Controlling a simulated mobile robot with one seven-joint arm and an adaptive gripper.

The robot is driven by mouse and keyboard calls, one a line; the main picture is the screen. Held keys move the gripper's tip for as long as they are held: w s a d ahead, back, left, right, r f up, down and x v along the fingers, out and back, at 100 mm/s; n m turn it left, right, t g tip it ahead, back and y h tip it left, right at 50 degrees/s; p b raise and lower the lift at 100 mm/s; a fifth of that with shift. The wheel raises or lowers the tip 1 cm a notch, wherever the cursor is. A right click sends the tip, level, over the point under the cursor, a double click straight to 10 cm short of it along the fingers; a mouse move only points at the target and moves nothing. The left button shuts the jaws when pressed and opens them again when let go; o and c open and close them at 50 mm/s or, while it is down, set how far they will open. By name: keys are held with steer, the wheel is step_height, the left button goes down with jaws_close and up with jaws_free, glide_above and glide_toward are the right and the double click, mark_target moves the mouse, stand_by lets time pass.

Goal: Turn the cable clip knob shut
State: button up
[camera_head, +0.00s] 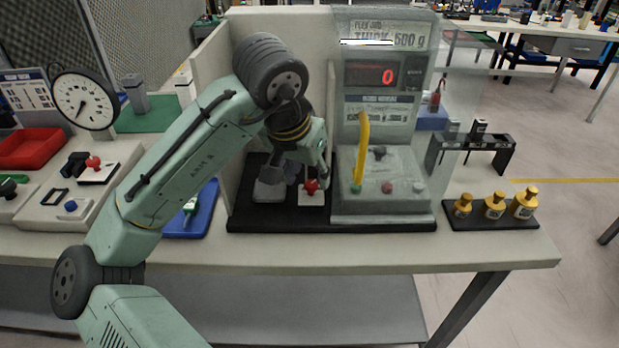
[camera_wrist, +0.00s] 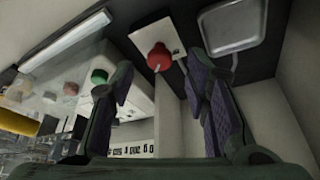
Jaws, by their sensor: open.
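A red knob (camera_head: 311,187) stands on a small white plate (camera_head: 312,199) on the black base, left of the grey scale housing. I take it to be the clip knob; no cable is clear. In the wrist view the red knob (camera_wrist: 158,60) shows ahead of the fingers, with a pale line beside it, on the white plate (camera_wrist: 148,37). My gripper (camera_head: 304,168) hangs just above the knob, pointing down. In the wrist view my gripper (camera_wrist: 160,88) is open, its two dark pads apart and empty, with the knob roughly between their tips and not gripped.
A grey square pan (camera_head: 270,191) lies just left of the knob. The scale housing (camera_head: 384,185), with a yellow lever (camera_head: 362,145), stands close on the right. Pale walls (camera_head: 222,140) enclose the left and back. Yellow weights (camera_head: 494,206) stand at the far right.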

steer(key=v, duration=0.9)
steer(key=shift+r, duration=0.2)
steer(key=shift+s, duration=0.1)
